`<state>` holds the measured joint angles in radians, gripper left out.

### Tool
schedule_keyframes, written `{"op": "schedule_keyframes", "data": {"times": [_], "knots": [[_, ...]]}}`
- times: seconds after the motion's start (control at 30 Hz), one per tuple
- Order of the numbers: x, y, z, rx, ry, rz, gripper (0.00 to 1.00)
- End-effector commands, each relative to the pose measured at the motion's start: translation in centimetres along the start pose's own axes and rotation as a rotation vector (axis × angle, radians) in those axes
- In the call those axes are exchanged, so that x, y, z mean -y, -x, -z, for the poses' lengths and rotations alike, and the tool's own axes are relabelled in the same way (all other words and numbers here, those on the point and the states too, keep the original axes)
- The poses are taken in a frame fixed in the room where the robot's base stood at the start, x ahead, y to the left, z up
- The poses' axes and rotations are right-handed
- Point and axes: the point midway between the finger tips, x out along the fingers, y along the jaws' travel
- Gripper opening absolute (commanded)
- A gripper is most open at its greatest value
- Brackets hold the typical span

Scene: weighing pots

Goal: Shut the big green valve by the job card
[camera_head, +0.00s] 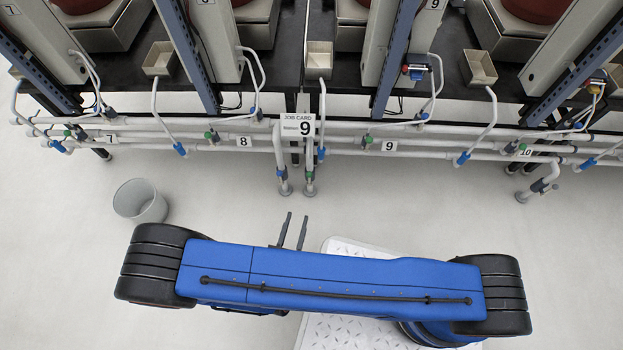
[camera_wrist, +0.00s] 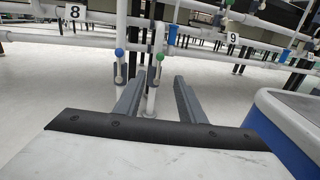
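The job card (camera_head: 298,127), marked 9, hangs on the white pipes at the middle of the head view. Just below it, a green valve (camera_head: 310,175) sits low on a short upright pipe. In the wrist view the green valve (camera_wrist: 160,57) shows as a round green knob with a grey lever-like part below it. My gripper (camera_head: 297,217) is in front of the pipes, apart from the valve. In the wrist view my gripper (camera_wrist: 160,80) has its two fingers spread, with nothing between them; the valve stands beyond them.
A blue-knobbed valve (camera_wrist: 119,53) stands left of the green one. Smaller green valves (camera_head: 367,139) sit along the pipe rows, near plates 8 (camera_head: 243,142) and 9 (camera_head: 389,146). A grey bin (camera_head: 140,201) stands at left.

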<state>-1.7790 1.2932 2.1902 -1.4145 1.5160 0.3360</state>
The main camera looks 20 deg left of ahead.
Motion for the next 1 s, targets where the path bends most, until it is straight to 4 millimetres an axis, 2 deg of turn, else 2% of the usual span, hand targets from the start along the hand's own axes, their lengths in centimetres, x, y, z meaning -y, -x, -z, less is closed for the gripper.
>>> {"op": "schedule_keyframes", "data": {"times": [0.17, 1.0], "knots": [[0.1, -1.6, 0.0, 0.000, -0.001, 0.005, 0.36], [0.2, -12.8, -0.1, 0.000, -0.002, 0.007, 0.36]]}}
